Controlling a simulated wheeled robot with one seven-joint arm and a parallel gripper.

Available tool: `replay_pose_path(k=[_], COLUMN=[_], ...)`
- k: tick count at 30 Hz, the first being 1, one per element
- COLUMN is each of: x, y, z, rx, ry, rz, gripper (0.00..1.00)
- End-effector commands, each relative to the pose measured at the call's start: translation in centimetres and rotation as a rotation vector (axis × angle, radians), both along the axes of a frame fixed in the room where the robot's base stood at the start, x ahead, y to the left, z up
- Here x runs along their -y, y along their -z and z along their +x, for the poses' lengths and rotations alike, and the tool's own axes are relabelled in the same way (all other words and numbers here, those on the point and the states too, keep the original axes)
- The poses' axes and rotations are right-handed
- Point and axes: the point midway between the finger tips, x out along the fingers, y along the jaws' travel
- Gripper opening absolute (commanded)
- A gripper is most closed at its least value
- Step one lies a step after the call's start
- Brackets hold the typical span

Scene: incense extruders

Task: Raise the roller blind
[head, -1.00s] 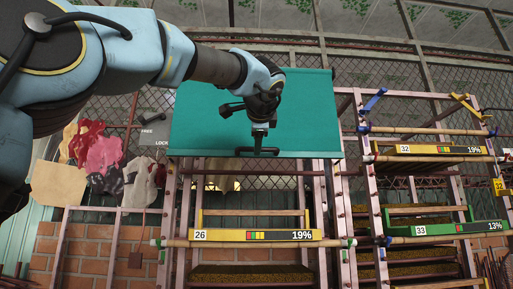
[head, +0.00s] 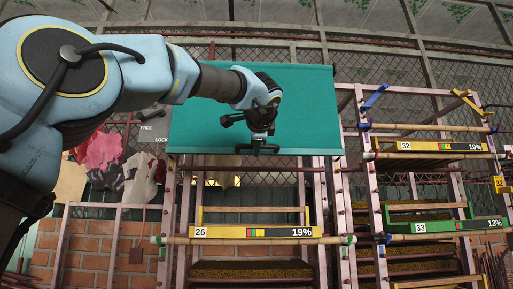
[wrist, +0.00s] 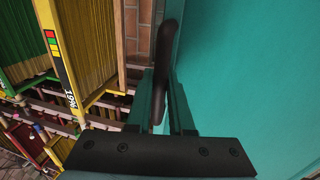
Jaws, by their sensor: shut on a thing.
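In the wrist view my gripper (wrist: 163,80) is shut on a dark bar-like handle (wrist: 168,45) beside the teal blind sheet (wrist: 250,70). My wrist hides part of the blind in the head view. A sign reading FREE and LOCK (head: 148,133) is left of the blind, partly covered by my arm.
Below the blind stands a pink-framed rack with a yellow tray (head: 257,232) marked 26 and 19%. To the right, another rack holds trays 32 (head: 432,146) and 33 (head: 446,226). Cloths (head: 104,150) hang at the left.

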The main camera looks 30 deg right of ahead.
Motion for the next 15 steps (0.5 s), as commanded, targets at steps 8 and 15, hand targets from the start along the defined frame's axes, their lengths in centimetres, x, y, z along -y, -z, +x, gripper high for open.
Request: replay_pose_path(k=[8,15], x=[0.00,0.00], y=[0.03,0.04], z=[-0.01,-0.01], rx=[-0.001,-0.001], ry=[0.000,0.000], rz=[0.000,0.000], gripper=[0.00,0.00])
